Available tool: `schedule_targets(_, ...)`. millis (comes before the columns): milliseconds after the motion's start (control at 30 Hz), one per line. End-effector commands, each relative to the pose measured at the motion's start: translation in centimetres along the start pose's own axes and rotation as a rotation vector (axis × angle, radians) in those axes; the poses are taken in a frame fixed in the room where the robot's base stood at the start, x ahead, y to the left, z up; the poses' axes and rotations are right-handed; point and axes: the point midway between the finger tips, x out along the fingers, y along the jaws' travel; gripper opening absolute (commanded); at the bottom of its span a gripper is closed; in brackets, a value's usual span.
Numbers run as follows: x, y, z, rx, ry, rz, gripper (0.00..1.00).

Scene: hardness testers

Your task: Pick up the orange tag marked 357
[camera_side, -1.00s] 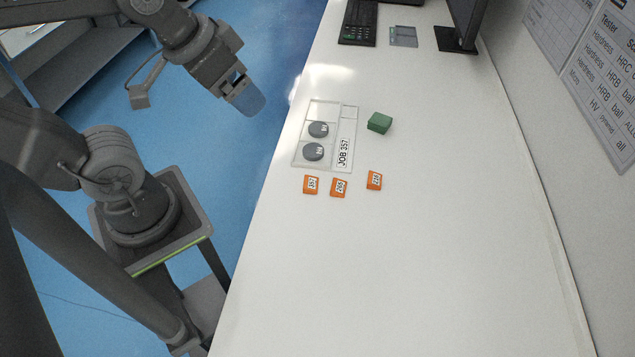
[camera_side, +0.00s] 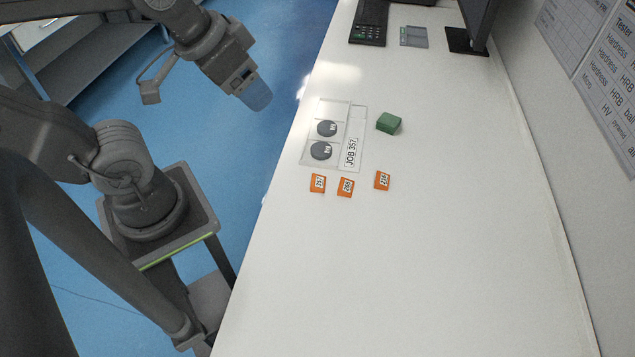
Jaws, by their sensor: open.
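Three orange tags lie flat in a row on the white bench. The left tag (camera_side: 318,183) appears to read 357. The middle tag (camera_side: 346,187) and the right tag (camera_side: 382,180) carry other numbers, too small to read surely. My gripper (camera_side: 257,95) is open and empty at the upper left, over the blue floor beyond the bench's left edge. It is well apart from the tags, up and to the left of them.
A clear tray (camera_side: 313,161) labelled JOB 357 holds two dark discs just behind the tags. A green block (camera_side: 389,123) sits right of it. A keyboard (camera_side: 369,22), a grey card (camera_side: 413,37) and a monitor (camera_side: 478,22) stand at the back. The front bench is clear.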

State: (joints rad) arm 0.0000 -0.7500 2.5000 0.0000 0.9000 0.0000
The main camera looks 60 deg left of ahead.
Motion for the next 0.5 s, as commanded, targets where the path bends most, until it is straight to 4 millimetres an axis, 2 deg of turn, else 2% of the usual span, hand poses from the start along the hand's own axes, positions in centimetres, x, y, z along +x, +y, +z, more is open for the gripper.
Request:
schedule_targets(267,0.3,0.0,-0.3,-0.018,-0.013,-0.001,0.66)
schedule_targets(367,1.5,-0.1,-1.1,-0.075,-0.051,-0.005,0.66)
schedule_targets(500,4.7,-0.5,-2.8,-0.224,-0.141,-0.022,0.66)
